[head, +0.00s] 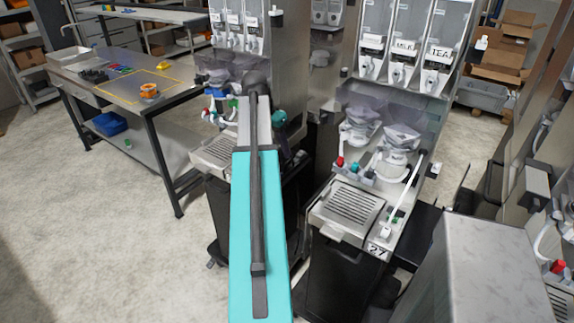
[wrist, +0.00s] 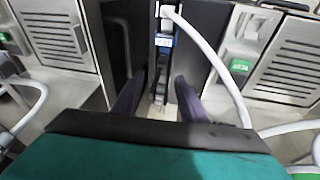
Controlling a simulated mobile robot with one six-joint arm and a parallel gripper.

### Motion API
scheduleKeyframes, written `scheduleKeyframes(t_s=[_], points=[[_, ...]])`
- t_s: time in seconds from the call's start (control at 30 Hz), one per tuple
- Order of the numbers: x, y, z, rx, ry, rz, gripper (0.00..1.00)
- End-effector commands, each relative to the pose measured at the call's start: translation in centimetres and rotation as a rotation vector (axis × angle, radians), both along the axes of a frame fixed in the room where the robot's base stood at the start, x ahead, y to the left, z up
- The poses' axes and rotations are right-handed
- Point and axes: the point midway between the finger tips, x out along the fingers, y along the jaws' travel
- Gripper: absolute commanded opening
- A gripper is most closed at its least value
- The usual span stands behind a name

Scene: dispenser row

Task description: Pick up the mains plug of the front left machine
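A white mains plug (wrist: 167,11) sits at the top of a narrow dark strip between two machines in the wrist view. A white cable runs from it down to the right. I cannot tell which machine this cable belongs to. My gripper (wrist: 157,90) is open, its two dark fingers apart below the plug, with nothing visibly held between them. In the head view my teal arm covers part of the left machine (head: 218,150), and my fingertips are hidden. That view also shows a white cable ending in a white piece on the right machine (head: 345,205).
A blue label (wrist: 164,42) is on the strip below the plug. Grilled trays (wrist: 62,35) flank the gap. In the head view a metal workbench (head: 110,80) stands at the left, and a grey box-shaped surface (head: 480,270) is at the right front. Floor is clear at the lower left.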

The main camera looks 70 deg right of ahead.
Motion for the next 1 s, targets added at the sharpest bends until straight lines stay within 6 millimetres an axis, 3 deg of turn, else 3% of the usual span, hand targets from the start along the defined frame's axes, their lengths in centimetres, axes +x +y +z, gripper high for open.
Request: scheduleKeyframes(t_s=[0.2,0.73,1.0], points=[[-0.4,-0.2,-1.4,0.001,0.0,0.0,0.39],[-0.5,-0.3,-1.9,0.001,0.001,0.0,0.39],[-0.8,-0.5,-3.7,0.002,0.001,-0.001,0.39]])
